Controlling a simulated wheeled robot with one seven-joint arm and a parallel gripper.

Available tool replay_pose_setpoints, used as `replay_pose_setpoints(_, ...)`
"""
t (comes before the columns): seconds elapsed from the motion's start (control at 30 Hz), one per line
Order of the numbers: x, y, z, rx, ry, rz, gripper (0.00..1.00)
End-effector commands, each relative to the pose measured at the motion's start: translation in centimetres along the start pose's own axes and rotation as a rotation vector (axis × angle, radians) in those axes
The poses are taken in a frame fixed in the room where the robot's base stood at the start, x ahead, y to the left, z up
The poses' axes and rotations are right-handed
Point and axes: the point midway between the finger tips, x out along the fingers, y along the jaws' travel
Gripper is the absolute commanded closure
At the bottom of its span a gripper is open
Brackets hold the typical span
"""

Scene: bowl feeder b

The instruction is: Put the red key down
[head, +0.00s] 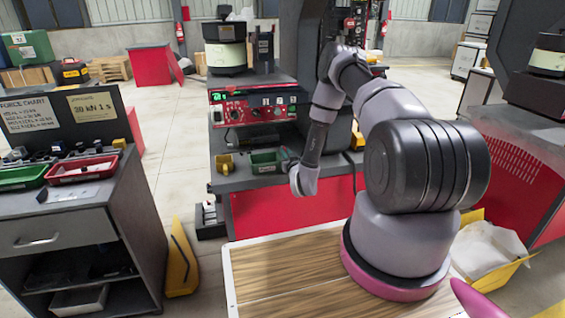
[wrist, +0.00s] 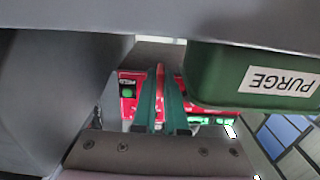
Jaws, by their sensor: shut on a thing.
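My gripper shows in the wrist view (wrist: 160,80) as two teal fingers closed close together. A narrow sliver of red, the red key (wrist: 160,72), shows between the fingertips. Most of it is hidden by the fingers, and the red panel behind makes its outline hard to tell. In the head view my wrist hangs low in front of the middle bench, by the green bin, and the fingers and the key cannot be made out there.
A green bin labelled PURGE (wrist: 235,80) is close to the right of the fingers; it also stands on the middle bench (head: 268,168). A red control panel (head: 240,114) is behind it. A yellow item (head: 223,164) is left. A left workbench (head: 60,232) holds red (head: 82,170) and green trays.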

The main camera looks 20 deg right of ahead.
Motion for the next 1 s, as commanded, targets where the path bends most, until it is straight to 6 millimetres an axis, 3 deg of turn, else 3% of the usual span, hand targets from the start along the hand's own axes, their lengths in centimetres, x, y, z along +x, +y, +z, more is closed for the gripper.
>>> replay_pose_setpoints(0.3, 0.0, -0.1, 3.9, 0.0, -0.001, -0.001, 1.0)
replay_pose_setpoints(0.7, 0.0, 0.0, 4.5, 0.0, 0.001, 0.0, 1.0)
replay_pose_setpoints(0.73, 0.1, 0.0, 4.4, 0.0, 0.001, 0.0, 0.79)
replay_pose_setpoints(1.0, 0.0, 0.0, 4.4, 0.0, 0.001, -0.001, 0.78)
